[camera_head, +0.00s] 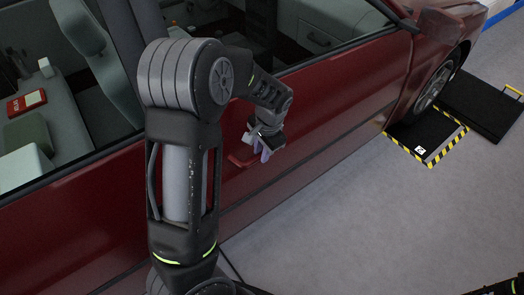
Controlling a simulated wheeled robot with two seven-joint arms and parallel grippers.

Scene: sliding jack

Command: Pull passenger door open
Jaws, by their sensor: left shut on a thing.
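The dark red car's front passenger door (320,120) runs from the middle towards the upper right in the head view. It looks flush with the car body, though my left arm covers much of its rear edge. The red door handle (238,161) shows just right of my left forearm. My left gripper (261,148) is at the handle, its jaws shut on it; the exact grip is partly hidden by the wrist. My right gripper is out of frame.
The rear door (75,215) lies left of my left arm. A side mirror (447,22) juts out at upper right. A black pad with yellow-striped edges (430,140) lies by the front wheel (433,88). The grey floor (370,225) beside the door is clear.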

